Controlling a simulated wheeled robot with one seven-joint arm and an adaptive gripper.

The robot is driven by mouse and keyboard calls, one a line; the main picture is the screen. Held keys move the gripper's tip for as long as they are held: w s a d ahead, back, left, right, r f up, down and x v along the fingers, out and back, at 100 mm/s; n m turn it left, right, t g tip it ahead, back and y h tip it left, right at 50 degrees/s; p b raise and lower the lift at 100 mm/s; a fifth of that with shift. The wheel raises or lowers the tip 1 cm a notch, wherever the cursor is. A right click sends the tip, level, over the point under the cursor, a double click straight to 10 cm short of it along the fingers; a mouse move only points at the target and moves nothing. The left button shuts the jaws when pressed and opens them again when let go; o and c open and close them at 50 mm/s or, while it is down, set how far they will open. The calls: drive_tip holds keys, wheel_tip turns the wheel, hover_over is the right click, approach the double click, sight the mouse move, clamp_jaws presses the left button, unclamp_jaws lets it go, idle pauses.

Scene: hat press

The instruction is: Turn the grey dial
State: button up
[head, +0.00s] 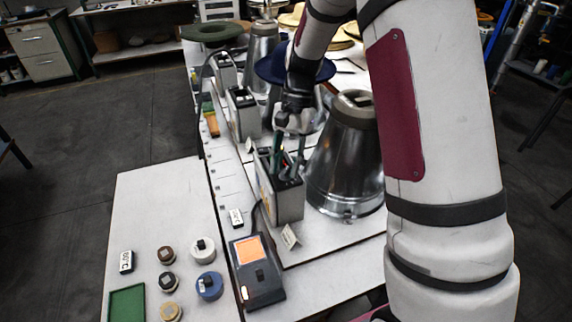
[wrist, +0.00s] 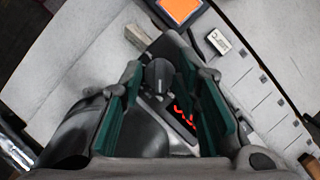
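My gripper (head: 287,171) is open, with its green fingers pointing down at the top of the nearest control box (head: 284,204). In the wrist view a dark grey round dial (wrist: 158,76) sits on top of this box, between the two fingertips of my gripper (wrist: 160,80), with a gap visible at the sides. I cannot tell whether either finger touches it. A red lit display (wrist: 183,116) shows on the box beside the dial. In the head view the fingers hide the dial.
A metal cone-shaped press (head: 345,160) stands close on the right of the box. More control boxes (head: 243,114) stand behind. A device with an orange screen (head: 255,268) lies in front, near a small white label (head: 237,217). Spools (head: 209,286) and a green tray (head: 127,302) are front left.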

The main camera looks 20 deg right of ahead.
drive_tip(key=v, duration=1.1)
drive_tip(key=shift+r, duration=0.15)
drive_tip(key=s+a+r+n+t+h, duration=0.2)
drive_tip(key=s+r+n+t, duration=0.2)
drive_tip(key=s+r, duration=0.7)
drive_tip(key=s+f+n+t, duration=0.1)
drive_tip(key=s+n+t, duration=0.1)
drive_tip(key=s, duration=0.5)
drive_tip(key=s+f+n+t+h, duration=0.1)
drive_tip(key=s+f+n+t, duration=0.1)
drive_tip(key=s, duration=0.5)
drive_tip(key=shift+s+a+n, duration=0.3)
drive_tip(key=shift+a+n, duration=0.2)
drive_tip(key=shift+s+f, duration=0.1)
